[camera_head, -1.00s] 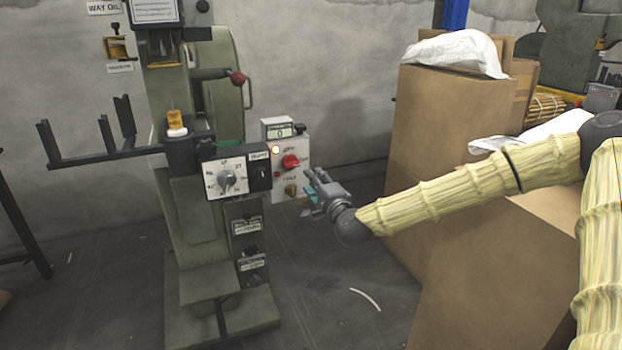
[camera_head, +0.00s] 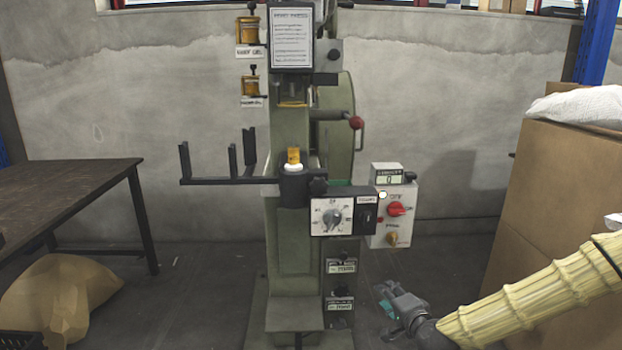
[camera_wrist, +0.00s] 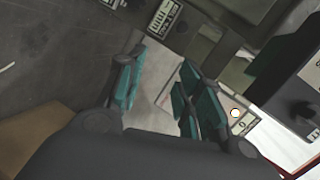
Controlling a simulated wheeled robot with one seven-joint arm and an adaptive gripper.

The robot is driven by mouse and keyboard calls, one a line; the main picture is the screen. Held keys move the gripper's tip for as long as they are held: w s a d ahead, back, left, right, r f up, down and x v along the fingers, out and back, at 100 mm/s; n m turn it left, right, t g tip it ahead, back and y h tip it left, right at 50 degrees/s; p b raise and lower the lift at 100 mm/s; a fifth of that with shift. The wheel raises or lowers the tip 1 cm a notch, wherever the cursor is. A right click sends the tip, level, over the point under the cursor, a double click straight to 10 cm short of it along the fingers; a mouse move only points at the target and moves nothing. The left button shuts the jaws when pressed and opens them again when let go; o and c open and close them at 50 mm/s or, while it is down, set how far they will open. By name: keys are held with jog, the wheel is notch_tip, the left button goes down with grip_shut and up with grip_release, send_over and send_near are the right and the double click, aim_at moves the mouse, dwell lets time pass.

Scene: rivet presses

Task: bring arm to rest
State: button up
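My gripper (camera_head: 388,298) is at the lower right of the head view, low and to the right of the green rivet press (camera_head: 295,225). My arm in its yellow sleeve reaches in from the right edge. In the wrist view, my gripper's teal-padded fingers (camera_wrist: 160,92) stand apart with nothing between them. The white control box with a red switch (camera_head: 397,209) is above my gripper in the head view, with a gap between them.
A large cardboard box (camera_head: 548,200) stands at the right, close to my arm. A dark table (camera_head: 75,190) is at the left, with a brown sack (camera_head: 62,295) by it. Floor is bare between the press and the box.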

jog(key=s+a+f+n+g, duration=0.3)
jog(key=s+f+g, duration=0.1)
jog(key=s+f, duration=0.65)
jog(key=s+a+f+n+g, duration=0.3)
jog(key=s+f, duration=0.6)
jog(key=f, duration=0.2)
jog(key=s+d+f+n+g+h, duration=0.15)
jog(key=s+f, duration=0.25)
jog(key=s, duration=0.5)
jog(key=s+d+f+n+g, duration=0.3)
jog(key=s, duration=0.6)
jog(key=s+d+f+n+g+h, duration=0.1)
jog(key=s+d+f+n+g, duration=0.25)
jog(key=s, duration=0.55)
notch_tip(320, 180, up, 31)
jog(key=m+p, duration=0.1)
jog(key=p, duration=3)
jog(key=shift+w+a+r+t+p, duration=0.2)
jog(key=shift+a+t+p, duration=0.1)
jog(key=shift+a+t, duration=0.15)
